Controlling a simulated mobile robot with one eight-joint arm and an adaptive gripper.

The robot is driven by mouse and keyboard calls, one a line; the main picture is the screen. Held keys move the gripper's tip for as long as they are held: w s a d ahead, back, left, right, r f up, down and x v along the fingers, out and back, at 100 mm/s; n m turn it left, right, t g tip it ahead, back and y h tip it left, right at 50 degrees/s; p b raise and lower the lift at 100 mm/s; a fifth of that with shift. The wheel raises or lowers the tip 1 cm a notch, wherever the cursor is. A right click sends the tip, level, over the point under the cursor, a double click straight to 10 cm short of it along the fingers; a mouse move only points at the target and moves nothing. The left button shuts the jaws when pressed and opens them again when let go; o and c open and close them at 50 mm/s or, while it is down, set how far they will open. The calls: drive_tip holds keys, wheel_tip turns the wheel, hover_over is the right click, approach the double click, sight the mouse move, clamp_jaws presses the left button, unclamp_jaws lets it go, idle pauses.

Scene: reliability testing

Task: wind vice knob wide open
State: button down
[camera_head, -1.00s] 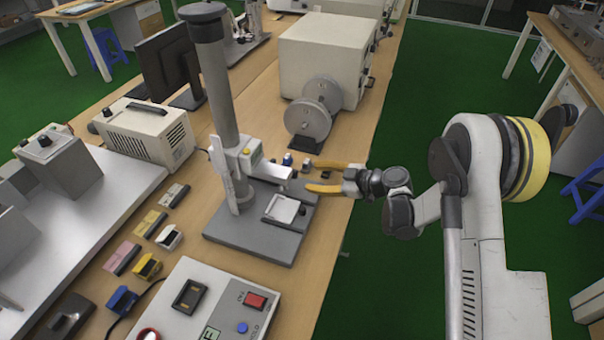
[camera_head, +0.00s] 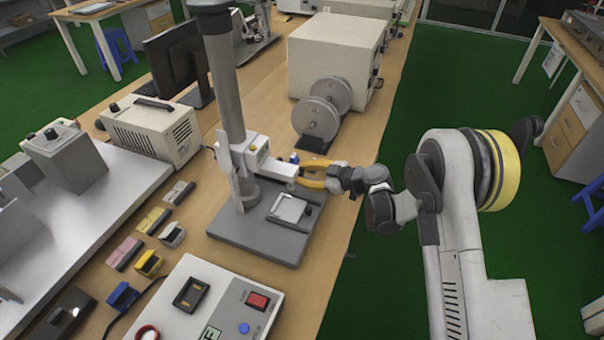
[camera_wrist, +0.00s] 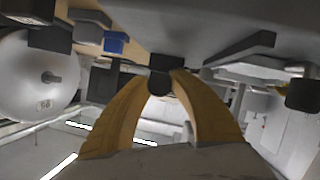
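My gripper (camera_head: 299,173) reaches in from the right over the stand's grey base (camera_head: 255,238), its yellow fingers apart. In the wrist view, the fingers (camera_wrist: 160,74) curve toward a dark round knob (camera_wrist: 160,84) that shows between their tips. I cannot tell whether they touch it, or whether it is the vice's knob. A small vice-like fixture with a pale plate (camera_head: 289,208) sits on the base. A dark knob (camera_head: 308,210) is at its right side, below my gripper in the head view. Another dark knob (camera_wrist: 301,95) shows at the wrist view's right.
The stand's grey column (camera_head: 224,90) and measuring head (camera_head: 262,160) are close left of my fingers. Grey discs (camera_head: 317,122) stand behind, also large in the wrist view (camera_wrist: 38,75). A control box (camera_head: 225,300) is in front. Green floor lies right of the bench.

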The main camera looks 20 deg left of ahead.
drive_tip(key=shift+f, duration=0.1)
idle(0.3)
drive_tip(key=n+t+b, duration=0.2)
drive_tip(key=n+b, duration=0.1)
drive_tip(key=shift+f+y, duration=0.15)
drive_tip(key=shift+y, duration=0.15)
drive_tip(key=n+t+b, duration=0.1)
drive_tip(key=n+b, duration=0.1)
drive_tip(key=n, duration=0.1)
drive_tip(key=shift+t+y, duration=0.4)
drive_tip(key=shift+r+n, duration=0.2)
drive_tip(key=shift+n, duration=0.1)
drive_tip(key=c, duration=1.1)
unclamp_jaws()
